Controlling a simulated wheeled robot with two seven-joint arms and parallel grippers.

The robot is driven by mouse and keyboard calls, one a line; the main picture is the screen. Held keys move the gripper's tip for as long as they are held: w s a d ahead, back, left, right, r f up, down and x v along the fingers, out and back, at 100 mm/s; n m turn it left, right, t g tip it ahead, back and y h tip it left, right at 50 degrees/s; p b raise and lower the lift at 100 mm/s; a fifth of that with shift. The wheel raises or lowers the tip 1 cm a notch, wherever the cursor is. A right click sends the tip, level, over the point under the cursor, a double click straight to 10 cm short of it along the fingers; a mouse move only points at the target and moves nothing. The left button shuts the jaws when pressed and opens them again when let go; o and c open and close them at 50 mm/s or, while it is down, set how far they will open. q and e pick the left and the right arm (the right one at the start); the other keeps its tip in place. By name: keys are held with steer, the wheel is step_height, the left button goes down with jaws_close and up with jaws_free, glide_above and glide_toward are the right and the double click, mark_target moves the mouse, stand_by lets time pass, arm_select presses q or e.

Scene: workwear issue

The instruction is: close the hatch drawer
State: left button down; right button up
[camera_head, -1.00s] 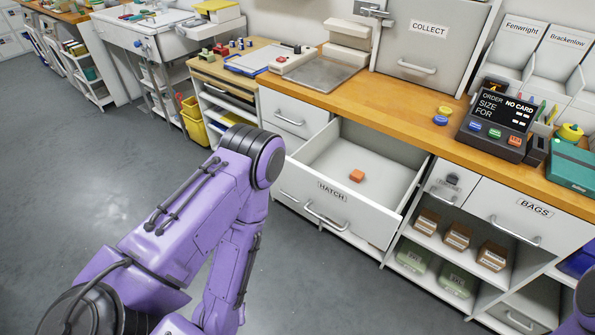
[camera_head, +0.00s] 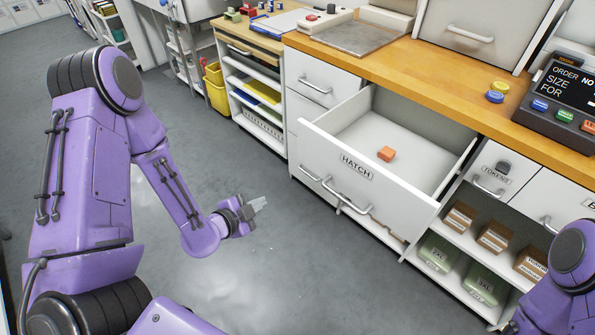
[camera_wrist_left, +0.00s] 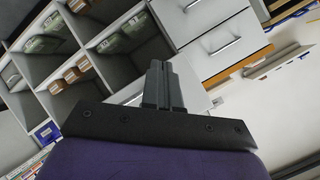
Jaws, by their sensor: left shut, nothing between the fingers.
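The hatch drawer (camera_head: 368,185) is pulled out from the counter in the head view, its labelled front tilted in the picture and its handle (camera_head: 340,196) low on that front. An orange block (camera_head: 386,154) lies inside it. My left gripper (camera_head: 259,204) is shut and empty, in the air to the left of the drawer front and apart from it. In the left wrist view its closed fingers (camera_wrist_left: 163,88) point towards the cabinets. Of my right arm only a purple part shows at the lower right; its gripper is out of view.
The wooden counter (camera_head: 430,80) runs above the drawer. A tokens drawer (camera_head: 490,178) and shelves with brown boxes (camera_head: 495,236) and green packs (camera_head: 437,252) are to the right. Grey floor (camera_head: 285,265) is clear in front.

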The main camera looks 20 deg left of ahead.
arm_select(q)
steer(key=w+r+m+t+h+b, duration=0.3)
steer(key=r+m+t+h, duration=0.15)
steer(key=m, duration=0.55)
glide_toward(308, 149)
steer(key=shift+m+y, duration=0.25)
steer(key=shift+m, duration=0.15)
steer(key=x, duration=0.7)
steer(key=shift+s+d+p, duration=0.1)
steer(key=shift+p, duration=0.25)
arm_select(e)
step_height(308, 149, down, 4)
steer(key=shift+f, duration=0.2)
steer(key=shift+s, duration=0.1)
